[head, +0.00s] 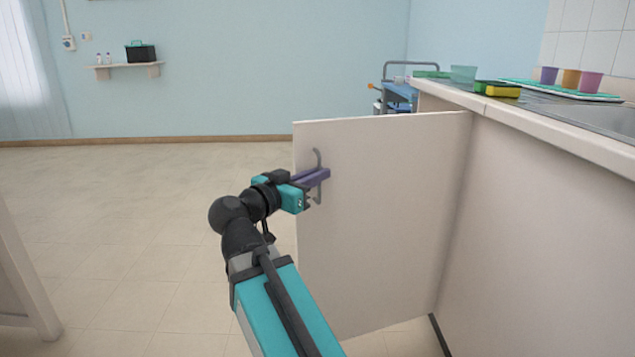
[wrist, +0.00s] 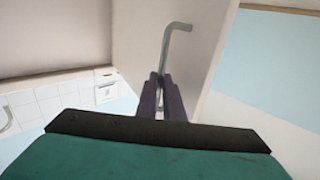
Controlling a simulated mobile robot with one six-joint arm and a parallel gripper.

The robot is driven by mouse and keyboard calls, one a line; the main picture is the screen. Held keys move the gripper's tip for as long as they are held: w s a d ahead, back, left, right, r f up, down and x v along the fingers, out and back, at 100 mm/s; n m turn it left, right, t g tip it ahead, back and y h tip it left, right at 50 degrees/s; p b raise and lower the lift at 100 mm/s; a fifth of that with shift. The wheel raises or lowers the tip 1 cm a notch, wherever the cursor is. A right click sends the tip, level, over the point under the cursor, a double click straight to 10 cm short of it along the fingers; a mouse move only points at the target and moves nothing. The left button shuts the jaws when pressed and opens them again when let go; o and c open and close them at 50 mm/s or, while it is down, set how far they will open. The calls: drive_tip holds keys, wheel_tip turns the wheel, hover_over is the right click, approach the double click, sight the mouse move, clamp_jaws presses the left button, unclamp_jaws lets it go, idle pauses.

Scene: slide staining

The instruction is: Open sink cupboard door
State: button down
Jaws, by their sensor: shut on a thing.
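The sink cupboard door (head: 385,225) is a pale panel that stands swung out from the cupboard front (head: 550,235) in the head view. Its grey bar handle (head: 317,158) is near the door's free edge, on the face towards me. My gripper (head: 322,175) has its purple fingers shut on the handle, around the middle of the bar. In the wrist view the bent upper end of the handle (wrist: 178,27) sticks out beyond the fingertips (wrist: 161,82), with the door panel (wrist: 210,50) behind it. The cupboard's inside is hidden by the door.
A blue trolley (head: 400,92) stands behind the door. The floor (head: 120,220) to the left is clear, with a table leg (head: 35,275) at the left edge.

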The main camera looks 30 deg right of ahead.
drive_tip(key=shift+s+d, duration=0.25)
drive_tip(key=shift+s, duration=0.1)
drive_tip(key=c, duration=1.9)
unclamp_jaws()
drive_tip(key=shift+w, duration=0.1)
drive_tip(key=shift+a, duration=0.1)
drive_tip(key=shift+w+r, duration=0.1)
drive_tip(key=shift+w, duration=0.15)
